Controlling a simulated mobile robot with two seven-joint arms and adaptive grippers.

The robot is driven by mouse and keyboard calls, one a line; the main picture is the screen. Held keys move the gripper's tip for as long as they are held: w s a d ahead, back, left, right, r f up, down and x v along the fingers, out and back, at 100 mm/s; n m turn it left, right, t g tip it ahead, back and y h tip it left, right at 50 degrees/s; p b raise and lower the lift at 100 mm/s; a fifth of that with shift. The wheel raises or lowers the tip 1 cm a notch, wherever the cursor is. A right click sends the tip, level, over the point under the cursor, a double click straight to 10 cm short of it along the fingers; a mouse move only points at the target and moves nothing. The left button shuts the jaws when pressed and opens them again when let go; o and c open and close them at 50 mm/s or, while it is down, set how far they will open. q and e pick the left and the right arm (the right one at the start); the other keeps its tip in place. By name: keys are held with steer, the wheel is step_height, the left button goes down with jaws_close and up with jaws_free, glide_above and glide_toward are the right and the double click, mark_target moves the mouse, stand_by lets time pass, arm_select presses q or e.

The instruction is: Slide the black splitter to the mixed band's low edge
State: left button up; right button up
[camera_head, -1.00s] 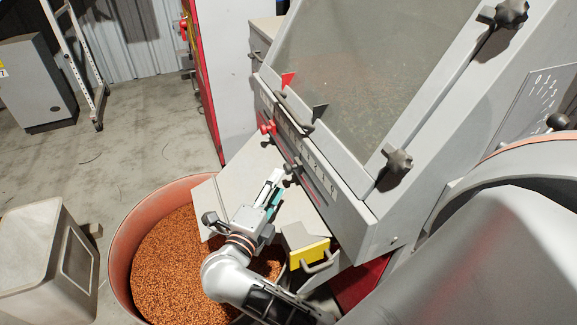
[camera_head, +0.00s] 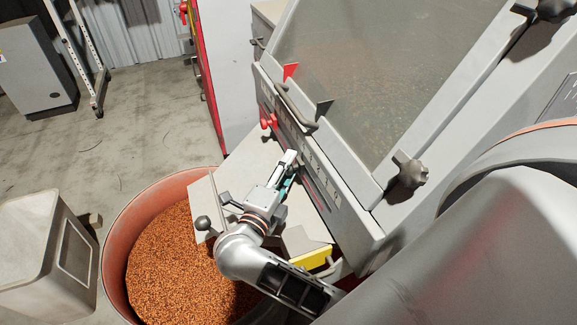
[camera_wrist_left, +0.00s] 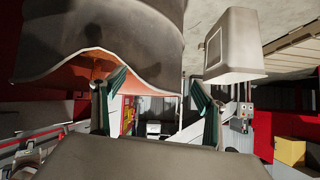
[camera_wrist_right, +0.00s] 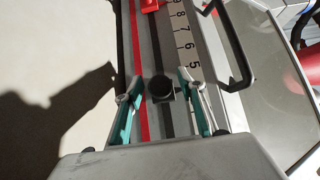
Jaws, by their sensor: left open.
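The black splitter's round knob (camera_wrist_right: 160,88) shows in the right wrist view, on the rail beside the scale, near the 5. My right gripper (camera_wrist_right: 158,84) is open, with one finger on each side of the knob and gaps visible. In the head view my right gripper (camera_head: 289,168) is at the rail and mostly covers the knob. A black pointer flag (camera_head: 322,107) stands on the sloping panel's lower edge. The red splitter knob (camera_head: 268,122) sits farther up the rail and also shows in the right wrist view (camera_wrist_right: 150,5). My left gripper (camera_wrist_left: 158,98) is open and empty.
A numbered scale (camera_wrist_right: 186,42) runs beside the rail, with a dark handle (camera_wrist_right: 232,50) along it. A red flag (camera_head: 290,71) stands near the panel. Below is a red tub (camera_head: 117,250) of copper-coloured granules. A grey bin (camera_head: 28,235) stands left.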

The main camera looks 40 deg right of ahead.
mark_target(300, 170)
jaws_close()
steer(key=s, duration=0.1)
steer(key=s+a+p, duration=0.1)
steer(key=s, duration=0.1)
steer(key=shift+s+r+p, duration=0.1)
steer(key=shift+s+p, duration=0.05)
steer(key=shift+p, duration=0.15)
steer(key=shift+s, duration=0.3)
jaws_free()
